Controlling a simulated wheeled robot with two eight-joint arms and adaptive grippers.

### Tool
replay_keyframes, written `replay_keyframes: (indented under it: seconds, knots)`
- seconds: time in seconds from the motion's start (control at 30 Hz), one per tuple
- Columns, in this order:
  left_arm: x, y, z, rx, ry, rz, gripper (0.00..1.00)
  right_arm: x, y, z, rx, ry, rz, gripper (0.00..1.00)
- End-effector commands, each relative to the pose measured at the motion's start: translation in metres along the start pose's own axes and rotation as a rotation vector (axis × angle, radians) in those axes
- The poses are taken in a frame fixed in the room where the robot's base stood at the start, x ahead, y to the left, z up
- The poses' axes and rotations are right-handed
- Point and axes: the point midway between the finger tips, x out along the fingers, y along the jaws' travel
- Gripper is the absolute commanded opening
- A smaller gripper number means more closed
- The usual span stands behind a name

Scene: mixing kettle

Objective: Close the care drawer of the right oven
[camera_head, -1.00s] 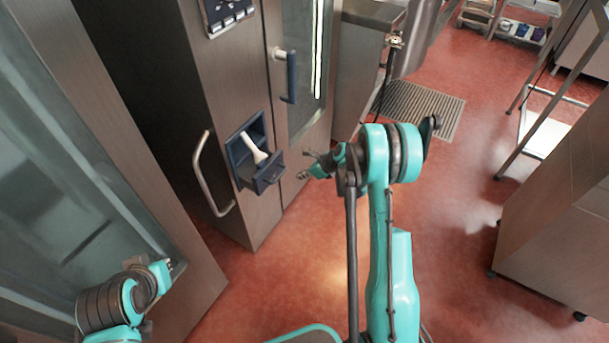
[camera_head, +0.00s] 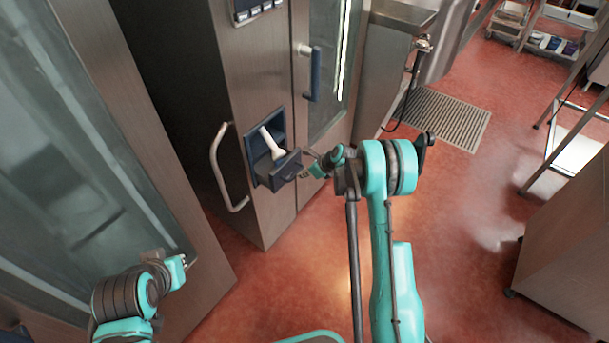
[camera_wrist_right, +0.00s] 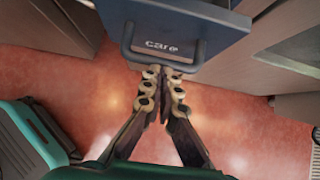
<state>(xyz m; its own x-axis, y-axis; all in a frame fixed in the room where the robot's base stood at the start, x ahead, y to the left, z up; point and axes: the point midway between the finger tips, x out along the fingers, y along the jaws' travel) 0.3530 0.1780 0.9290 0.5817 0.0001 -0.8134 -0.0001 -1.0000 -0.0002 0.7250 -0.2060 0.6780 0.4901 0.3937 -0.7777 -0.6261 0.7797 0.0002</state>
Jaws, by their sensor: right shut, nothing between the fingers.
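The care drawer (camera_head: 281,168) is a dark blue drawer low on the front of the right oven (camera_head: 257,72). It stands pulled out, with a white bottle-like item (camera_head: 271,140) in it. In the right wrist view the drawer front (camera_wrist_right: 184,46) carries the word "care" and a handle loop. My right gripper (camera_head: 307,173) is just to the right of the drawer front. In the wrist view its fingers (camera_wrist_right: 163,72) are shut and empty, with their tips at the handle; I cannot tell whether they touch. My left gripper (camera_head: 184,261) is at the lower left, away from the drawer; its jaw state is unclear.
A curved metal handle (camera_head: 222,168) stands out left of the drawer. The oven door has a blue handle (camera_head: 313,74) above. A floor grate (camera_head: 440,116) lies behind my right arm. A steel cabinet (camera_head: 570,240) stands at the right, with open red floor between.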

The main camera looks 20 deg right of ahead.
Motion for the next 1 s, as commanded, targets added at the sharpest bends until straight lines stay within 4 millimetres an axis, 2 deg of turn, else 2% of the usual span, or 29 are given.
replay_keyframes:
  seconds: [0.13,0.3,0.47,1.0]
  knots:
    - [0.000,0.000,0.000,0.000,0.000,0.000,0.00,0.016,0.000,0.019,-0.003,0.000,0.002,0.00]
    - [0.000,0.000,0.000,0.000,0.000,0.000,0.00,0.043,-0.001,0.052,-0.003,0.000,0.002,0.00]
    - [0.000,0.000,0.000,0.000,0.000,0.000,0.00,0.059,-0.001,0.072,-0.001,0.000,0.002,0.00]
    - [0.000,0.000,0.000,0.000,0.000,0.000,0.00,0.058,-0.003,0.074,0.000,0.000,0.001,0.00]
